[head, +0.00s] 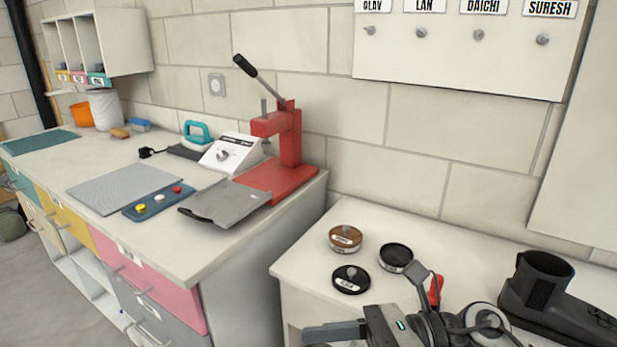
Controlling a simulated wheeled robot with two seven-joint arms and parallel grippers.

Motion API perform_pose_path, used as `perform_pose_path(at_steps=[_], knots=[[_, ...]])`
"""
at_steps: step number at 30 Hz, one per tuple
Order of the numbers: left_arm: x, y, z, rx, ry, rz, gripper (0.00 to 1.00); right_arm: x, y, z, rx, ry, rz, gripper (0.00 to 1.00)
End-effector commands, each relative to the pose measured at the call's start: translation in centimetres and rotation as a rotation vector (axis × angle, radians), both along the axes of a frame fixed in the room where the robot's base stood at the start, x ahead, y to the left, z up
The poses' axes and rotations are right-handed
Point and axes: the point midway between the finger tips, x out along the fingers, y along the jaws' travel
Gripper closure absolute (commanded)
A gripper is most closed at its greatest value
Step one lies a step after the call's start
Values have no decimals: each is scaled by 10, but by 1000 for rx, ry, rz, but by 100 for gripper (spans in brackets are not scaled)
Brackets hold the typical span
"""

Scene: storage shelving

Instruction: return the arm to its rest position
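My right gripper (335,333) is at the bottom edge of the head view, over the front of the right-hand white table. Its grey finger part points left, and a small green light shows on its dark body. My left gripper is not in view.
A black holder (540,280) is at right. A red press (285,150) stands on the left bench (230,250). A gap separates bench and table.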

Motion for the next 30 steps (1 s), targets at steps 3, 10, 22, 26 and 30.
perform_pose_path(at_steps=[3, 10, 22, 26, 30], knots=[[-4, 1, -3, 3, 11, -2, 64, 23, -6, 18, 432, 587, -270, 49], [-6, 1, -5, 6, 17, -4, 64, 51, -91, -96, 1144, 1766, -753, 49], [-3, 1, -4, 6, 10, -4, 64, -49, -123, -240, -1494, -2362, 1016, 49], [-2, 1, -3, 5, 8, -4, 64, -54, -122, -245, -1474, -2333, 1005, 49], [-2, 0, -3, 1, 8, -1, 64, -53, -122, -244, -1475, -2336, 1007, 49]])
